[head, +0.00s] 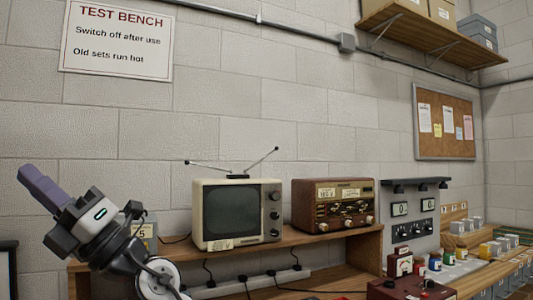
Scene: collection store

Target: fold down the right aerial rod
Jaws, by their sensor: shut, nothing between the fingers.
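The right aerial rod (262,161) slants up and to the right from a dark base (238,176) on top of the cream television (236,212). The left aerial rod (208,168) lies much flatter, rising slightly to the left. Both rods end in small tips and stand clear of the wall in front of them in the picture. My gripper (27,173) is at the far left of the head view, left of the television and apart from it. Its purple fingers point up and left, shut and empty. Nothing hides the rods.
The television stands on a wooden shelf (290,238) beside a brown radio (333,205). A grey meter panel (412,215) and small coloured jars stand further right. A numbered box (147,235) is partly behind my arm. The space above the television is free.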

